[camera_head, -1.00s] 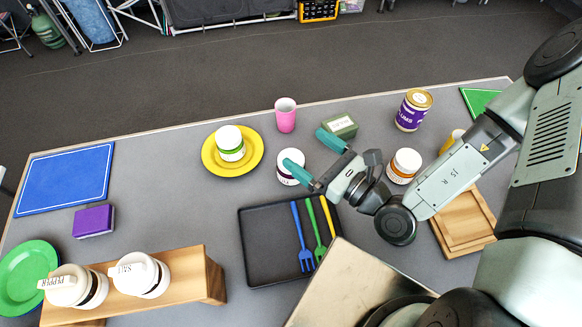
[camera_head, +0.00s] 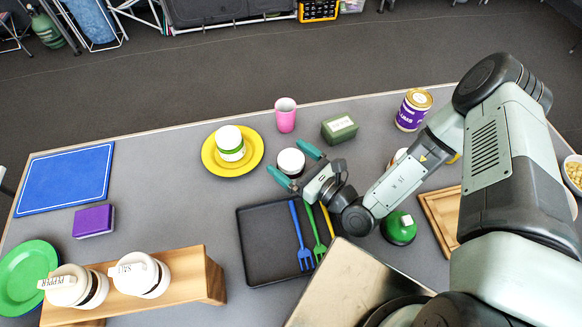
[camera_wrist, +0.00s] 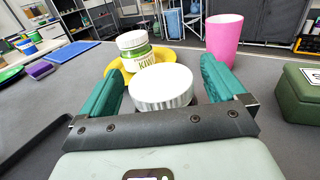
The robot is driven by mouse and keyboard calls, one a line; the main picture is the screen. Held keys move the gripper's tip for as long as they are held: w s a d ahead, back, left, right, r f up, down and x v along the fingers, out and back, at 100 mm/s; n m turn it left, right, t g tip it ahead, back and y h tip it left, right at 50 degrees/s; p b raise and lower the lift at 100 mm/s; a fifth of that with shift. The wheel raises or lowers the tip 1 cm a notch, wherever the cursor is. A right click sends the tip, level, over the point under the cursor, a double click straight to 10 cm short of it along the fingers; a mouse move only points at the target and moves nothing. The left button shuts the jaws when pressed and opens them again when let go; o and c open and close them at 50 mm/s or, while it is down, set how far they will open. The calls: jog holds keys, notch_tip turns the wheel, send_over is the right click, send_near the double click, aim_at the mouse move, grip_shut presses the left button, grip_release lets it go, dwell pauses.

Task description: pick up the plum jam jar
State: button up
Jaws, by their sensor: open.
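The jar that I take for the plum jam jar (camera_head: 291,160) has a white lid and stands upright on the grey counter, in front of the pink cup. In the head view its body is mostly hidden by the lid and my gripper, and its label is not readable. My gripper (camera_head: 294,165) is open, with one teal finger on each side of the jar. In the wrist view the ribbed white lid (camera_wrist: 162,85) shows between the two fingers (camera_wrist: 162,78), with a gap on both sides. I cannot tell how far down the fingers reach.
A yellow plate (camera_head: 212,166) with a white-lidded green-banded jar (camera_head: 230,145) is left of it. A pink cup (camera_head: 286,118) and green box (camera_head: 340,128) stand behind. A black tray (camera_head: 262,265) with forks lies in front. A purple can (camera_head: 411,112) stands to the right.

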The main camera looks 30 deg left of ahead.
jog(key=shift+w+a, duration=0.2)
jog(key=shift+a, duration=0.85)
jog(key=c, duration=1.3)
